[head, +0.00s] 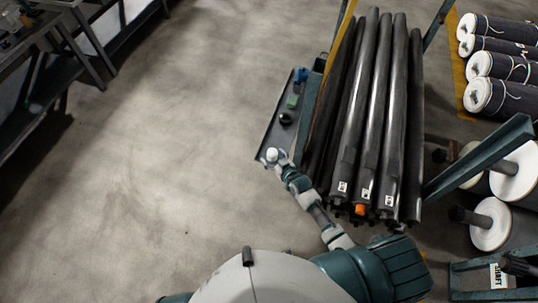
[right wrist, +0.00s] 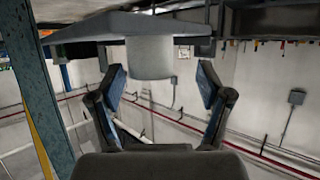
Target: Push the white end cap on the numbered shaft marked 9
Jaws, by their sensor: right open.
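A white end cap (head: 272,154) stands at the near end of a narrow dark tray (head: 277,128) beside the shafts. In the right wrist view, the white cap (right wrist: 149,57) shows as a pale cylinder against the grey plate. My right gripper (right wrist: 163,84) is open, its two fingers on either side of the cap, with gaps visible. In the head view, its arm reaches up to the tray. Several long dark shafts (head: 378,110) lie in a rack, with small white labels (head: 365,193) near their near ends. The numbers are too small to read. My left gripper is out of view.
An orange piece (head: 360,209) shows at one shaft's near end. Black (head: 286,119) and green (head: 293,101) items lie farther along the tray. Green rack posts (head: 480,157) and large rolls (head: 500,95) stand right. The floor (head: 170,140) left is clear.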

